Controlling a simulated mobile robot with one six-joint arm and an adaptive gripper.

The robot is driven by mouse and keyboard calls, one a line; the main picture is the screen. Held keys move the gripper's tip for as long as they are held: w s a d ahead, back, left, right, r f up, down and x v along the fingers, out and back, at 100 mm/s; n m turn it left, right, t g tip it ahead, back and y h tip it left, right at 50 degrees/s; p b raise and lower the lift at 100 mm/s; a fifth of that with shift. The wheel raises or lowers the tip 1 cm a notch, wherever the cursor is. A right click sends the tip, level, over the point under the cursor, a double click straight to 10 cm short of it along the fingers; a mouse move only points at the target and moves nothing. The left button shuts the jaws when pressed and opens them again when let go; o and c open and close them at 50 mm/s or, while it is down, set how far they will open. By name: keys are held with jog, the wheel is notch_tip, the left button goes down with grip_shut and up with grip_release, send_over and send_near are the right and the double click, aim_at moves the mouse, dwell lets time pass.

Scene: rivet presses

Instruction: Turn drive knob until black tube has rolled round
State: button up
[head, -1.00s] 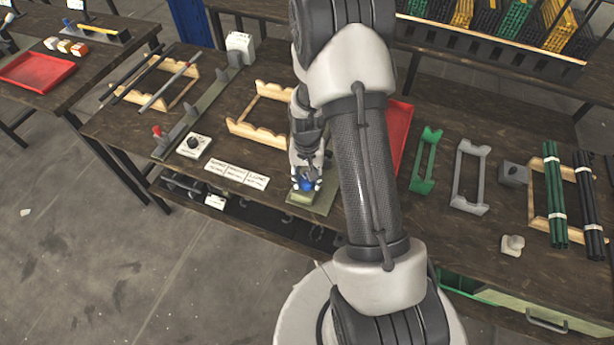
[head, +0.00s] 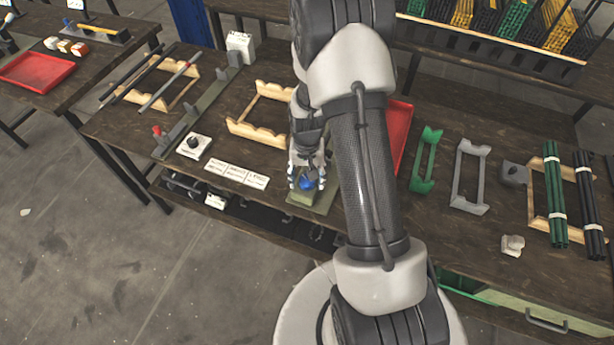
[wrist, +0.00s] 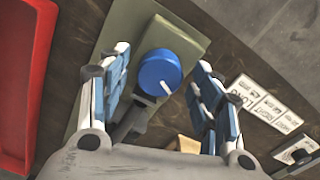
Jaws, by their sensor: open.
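The blue drive knob (wrist: 160,75), with a white pointer mark, sits on a green block in the wrist view. Its mark points to the lower right. In the head view the knob (head: 306,184) is just below my gripper (head: 306,178). In the wrist view my gripper (wrist: 163,62) is open, its fingers on either side of the knob with gaps to both. Dark tubes (head: 130,76) lie across a wooden rack at the far left, and a bundle of black tubes (head: 587,190) lies at the right. I cannot tell which black tube the knob drives.
A red tray (head: 400,125) is partly hidden behind my arm. White label cards (head: 237,176) and a white unit with a black knob (head: 194,146) are left of the blue knob. A green cradle (head: 425,160) and a grey one (head: 470,178) stand to the right.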

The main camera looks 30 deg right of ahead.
aim_at(307, 179)
notch_tip(307, 179, up, 12)
dwell(0.5)
dwell(1.4)
